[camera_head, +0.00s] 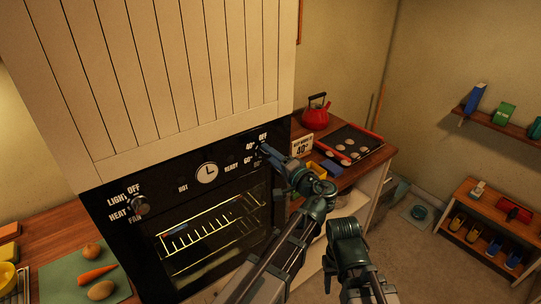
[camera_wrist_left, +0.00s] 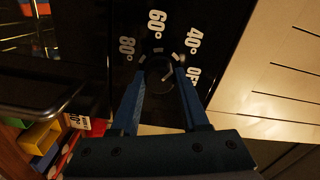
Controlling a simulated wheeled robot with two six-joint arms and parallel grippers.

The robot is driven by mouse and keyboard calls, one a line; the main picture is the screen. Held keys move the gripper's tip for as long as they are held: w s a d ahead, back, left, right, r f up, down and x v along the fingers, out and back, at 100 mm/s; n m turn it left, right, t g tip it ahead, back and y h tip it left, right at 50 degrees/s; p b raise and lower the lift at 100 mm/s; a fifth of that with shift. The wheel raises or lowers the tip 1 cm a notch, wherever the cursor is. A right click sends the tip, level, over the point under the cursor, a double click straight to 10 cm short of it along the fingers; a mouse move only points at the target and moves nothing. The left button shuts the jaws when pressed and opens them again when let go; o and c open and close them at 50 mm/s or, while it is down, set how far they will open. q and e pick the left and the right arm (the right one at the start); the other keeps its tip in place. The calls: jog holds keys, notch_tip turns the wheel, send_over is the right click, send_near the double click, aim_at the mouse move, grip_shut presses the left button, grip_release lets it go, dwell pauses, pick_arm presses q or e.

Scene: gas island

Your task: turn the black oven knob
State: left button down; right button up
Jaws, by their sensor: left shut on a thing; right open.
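The black oven knob (camera_wrist_left: 158,70) sits on the black control panel, ringed by the marks OFF, 40°, 60° and 80°. In the left wrist view a pale line shows on its face; which mark it points to is hard to tell. My left gripper (camera_wrist_left: 160,72) has its two blue fingers closed on either side of the knob. In the head view my left gripper (camera_head: 268,151) reaches the panel's right end and mostly covers the knob. My right arm shows at the lower middle; its gripper's fingers are not in view.
The oven (camera_head: 210,228) has a lit rack behind its glass door. A second knob (camera_head: 140,205) is at the panel's left. A temperature sign (camera_head: 302,146), red kettle (camera_head: 316,109) and tray (camera_head: 349,143) stand right of the oven. Vegetables lie on a green board (camera_head: 62,277).

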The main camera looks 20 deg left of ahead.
pick_arm(q)
jog(key=shift+f, duration=0.1)
jog(key=shift+c, duration=2)
grip_release()
jog(key=shift+s, duration=0.15)
pick_arm(e)
jog(key=shift+d, duration=0.1)
